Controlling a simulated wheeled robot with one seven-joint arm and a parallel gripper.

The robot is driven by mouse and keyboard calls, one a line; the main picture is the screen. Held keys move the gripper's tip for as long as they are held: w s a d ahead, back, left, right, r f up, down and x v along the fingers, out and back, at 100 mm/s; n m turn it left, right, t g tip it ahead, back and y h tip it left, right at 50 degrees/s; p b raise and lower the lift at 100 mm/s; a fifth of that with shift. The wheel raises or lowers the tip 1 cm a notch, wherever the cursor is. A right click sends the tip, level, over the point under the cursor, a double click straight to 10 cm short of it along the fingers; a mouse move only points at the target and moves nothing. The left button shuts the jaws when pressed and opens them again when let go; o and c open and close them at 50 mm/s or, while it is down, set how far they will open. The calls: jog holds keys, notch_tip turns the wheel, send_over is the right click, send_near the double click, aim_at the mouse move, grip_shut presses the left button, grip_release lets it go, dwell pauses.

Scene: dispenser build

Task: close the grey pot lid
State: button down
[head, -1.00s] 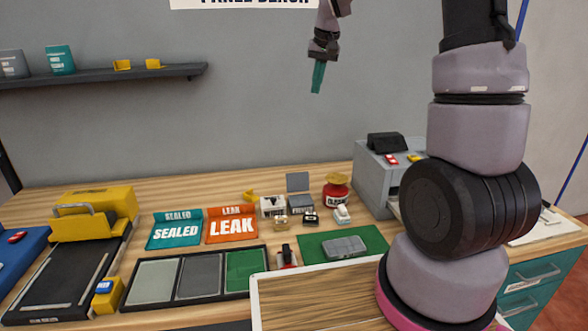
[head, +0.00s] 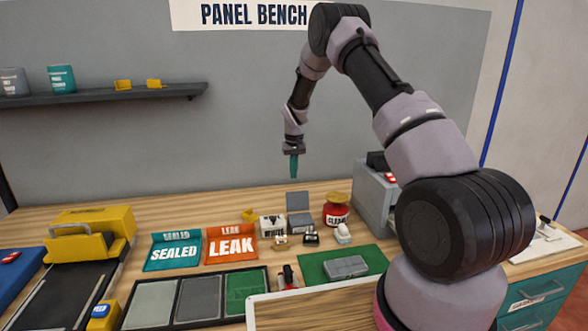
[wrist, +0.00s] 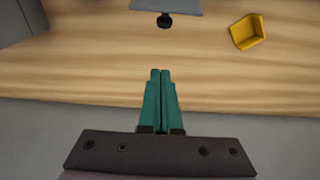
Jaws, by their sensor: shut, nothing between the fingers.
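The grey pot (head: 300,222) stands on the bench near the wall, with its square lid (head: 298,201) standing raised, open. In the wrist view the lid (wrist: 168,4) is cut off by the top edge, and a black knob (wrist: 164,20) sticks out from it. My gripper (head: 294,178) points down in the air above the lid. Its teal fingers (wrist: 160,72) are together and empty, apart from the lid. The pot's body is not visible in the wrist view.
A red pot with a yellow lid (head: 337,210) stands right of the grey pot. A white box (head: 272,226) and a yellow scoop-like piece (head: 248,216) stand left. A grey machine (head: 371,200) is farther right. The wall is close behind.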

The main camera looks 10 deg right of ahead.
aim_at(297, 200)
jog(key=s+f, duration=0.1)
jog(key=f, duration=0.1)
jog(key=s+f, duration=0.2)
jog(key=shift+s+f, duration=0.2)
jog(key=shift+f, duration=0.1)
dwell(0.5)
